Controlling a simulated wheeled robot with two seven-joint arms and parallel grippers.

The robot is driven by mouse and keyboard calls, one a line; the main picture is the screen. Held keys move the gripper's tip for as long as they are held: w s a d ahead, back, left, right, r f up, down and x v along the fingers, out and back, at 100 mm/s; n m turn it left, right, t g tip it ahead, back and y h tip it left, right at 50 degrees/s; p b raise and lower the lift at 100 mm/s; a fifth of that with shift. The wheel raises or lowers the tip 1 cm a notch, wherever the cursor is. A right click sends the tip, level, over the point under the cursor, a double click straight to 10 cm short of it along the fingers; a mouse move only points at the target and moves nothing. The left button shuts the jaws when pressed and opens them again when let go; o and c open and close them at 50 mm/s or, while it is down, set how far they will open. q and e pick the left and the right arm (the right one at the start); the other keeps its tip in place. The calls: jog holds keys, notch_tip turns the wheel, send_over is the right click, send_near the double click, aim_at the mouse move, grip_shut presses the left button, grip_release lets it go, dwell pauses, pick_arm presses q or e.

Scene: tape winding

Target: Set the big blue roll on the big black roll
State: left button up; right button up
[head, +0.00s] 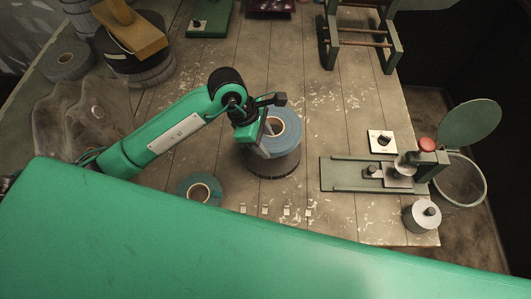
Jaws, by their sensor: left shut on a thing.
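The big blue roll (286,145) is near the middle of the head view, with its pale core facing up. It is directly over the big black roll (270,168), whose dark side shows below it. I cannot tell whether the two touch or a thin gap is left. My left gripper (266,128) is shut on the near left part of the blue roll's ring, reaching in from the left. The black roll's top is hidden under the blue roll. My right gripper is not in view.
A smaller blue-green roll (200,190) lies to the left on the worn wooden table (330,105). Several small metal clips lie in front of the stack. A green winding device (350,175) stands to the right, with a metal weight (421,216) nearby. Grey rolls are at the back left.

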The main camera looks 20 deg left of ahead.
pick_arm(q)
notch_tip(320, 180, down, 9)
jog(key=shift+f+p, duration=0.1)
jog(key=shift+p, duration=0.7)
jog(key=shift+f+b, duration=0.6)
jog(key=shift+b, duration=0.1)
jog(key=o, duration=1.2)
jog(key=shift+o, duration=0.2)
jog(key=shift+r, duration=0.15)
jog(key=shift+r+p, duration=0.6)
jog(key=shift+p, duration=0.15)
jog(key=b+v, duration=0.2)
jog(key=v, duration=0.8)
jog(key=shift+a+r+b, duration=0.25)
jog(key=shift+r+b, duration=0.05)
jog(key=shift+r, duration=0.05)
jog(key=shift+s+a+r, duration=0.1)
jog(key=shift+a+r, duration=0.05)
jog(key=shift+r, duration=0.35)
